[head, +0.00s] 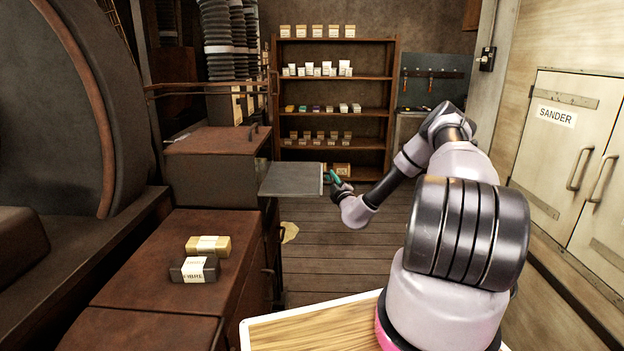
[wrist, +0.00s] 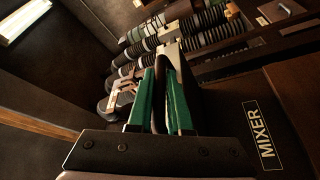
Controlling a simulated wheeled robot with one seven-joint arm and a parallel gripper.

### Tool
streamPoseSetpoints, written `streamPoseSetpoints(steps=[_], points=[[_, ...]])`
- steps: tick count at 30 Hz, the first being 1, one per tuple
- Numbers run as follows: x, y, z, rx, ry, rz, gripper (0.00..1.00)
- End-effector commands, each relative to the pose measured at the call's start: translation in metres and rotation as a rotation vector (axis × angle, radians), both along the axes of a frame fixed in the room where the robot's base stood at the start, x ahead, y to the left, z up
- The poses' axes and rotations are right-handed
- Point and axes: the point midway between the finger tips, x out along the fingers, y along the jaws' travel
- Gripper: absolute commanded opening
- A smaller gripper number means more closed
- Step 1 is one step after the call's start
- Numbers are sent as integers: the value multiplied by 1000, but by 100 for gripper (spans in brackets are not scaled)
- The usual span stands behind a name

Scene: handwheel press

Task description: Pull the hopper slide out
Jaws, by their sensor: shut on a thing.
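The hopper slide (head: 290,180) is a flat grey plate in the head view. It sticks out level to the right from the rust-brown hopper box (head: 212,182), over the floor. My gripper (head: 333,179) is at the slide's right end. In the wrist view its two green fingers (wrist: 161,95) are closed about a narrow dark handle-like part (wrist: 158,122), which they partly hide. The plate itself is hard to make out in the wrist view. A MIXER label (wrist: 265,135) shows on a dark surface at the right there.
A brown bench (head: 165,265) at the left holds a yellow packet (head: 208,246) and a dark packet (head: 194,270). Shelves (head: 335,97) stand at the back. A SANDER cabinet (head: 575,160) is at the right. The plank floor (head: 330,255) below the slide is mostly clear.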

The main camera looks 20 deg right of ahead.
Motion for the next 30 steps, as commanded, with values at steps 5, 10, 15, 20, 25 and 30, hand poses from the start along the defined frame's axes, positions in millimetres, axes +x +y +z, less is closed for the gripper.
streamPoseSetpoints(steps=[5,10,15,20,25,30], points=[[-12,-35,-2,-1,4,0,0],[-19,-56,-2,-1,5,1,0],[-23,-66,-2,-1,5,2,0],[-24,-70,-2,1,4,1,0],[-24,-71,-3,0,5,-2,0],[-24,-72,-3,1,5,-4,36]])
